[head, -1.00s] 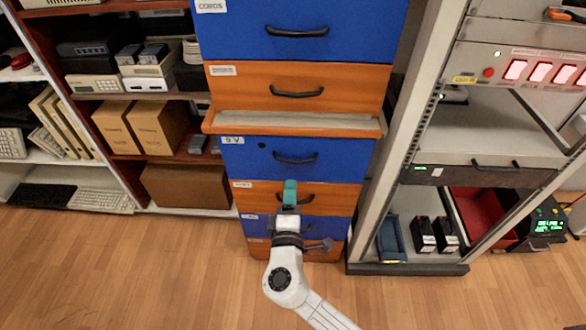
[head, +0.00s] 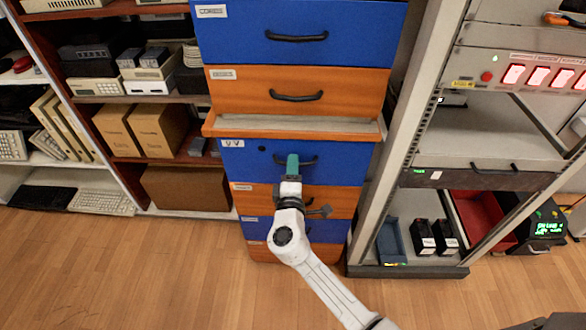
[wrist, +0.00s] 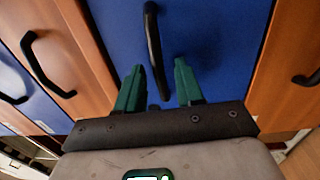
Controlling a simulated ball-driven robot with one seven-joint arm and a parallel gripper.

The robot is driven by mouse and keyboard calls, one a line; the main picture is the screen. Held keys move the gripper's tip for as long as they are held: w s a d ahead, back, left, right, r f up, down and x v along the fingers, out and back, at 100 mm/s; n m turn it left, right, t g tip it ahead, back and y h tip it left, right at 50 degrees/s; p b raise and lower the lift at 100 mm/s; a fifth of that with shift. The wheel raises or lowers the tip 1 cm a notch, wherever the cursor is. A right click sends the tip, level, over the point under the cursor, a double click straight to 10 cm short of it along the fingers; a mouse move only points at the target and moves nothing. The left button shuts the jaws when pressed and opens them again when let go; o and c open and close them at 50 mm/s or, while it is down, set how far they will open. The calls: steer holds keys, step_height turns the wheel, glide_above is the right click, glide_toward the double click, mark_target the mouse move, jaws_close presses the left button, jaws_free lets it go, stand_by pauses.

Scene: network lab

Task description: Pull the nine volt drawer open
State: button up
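The nine volt drawer (head: 345,155) is the blue drawer labelled "9V" below the cabinet's ledge, and it looks shut. It also fills the middle of the wrist view (wrist: 215,35). Its black bar handle (head: 308,160) is partly hidden by my gripper in the head view. In the wrist view the handle (wrist: 152,50) runs between the two green fingers, at and beyond their tips. My gripper (head: 293,160) is open, its fingers (wrist: 158,72) apart on either side of the handle. I cannot tell whether either finger touches it.
Orange drawers (head: 333,203) with handles lie above and below the blue one. A metal equipment rack (head: 400,150) stands close on the right, and shelves with boxes (head: 185,188) on the left. The wooden floor (head: 150,270) in front is clear.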

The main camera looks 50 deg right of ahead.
jaws_close()
stand_by(0.5)
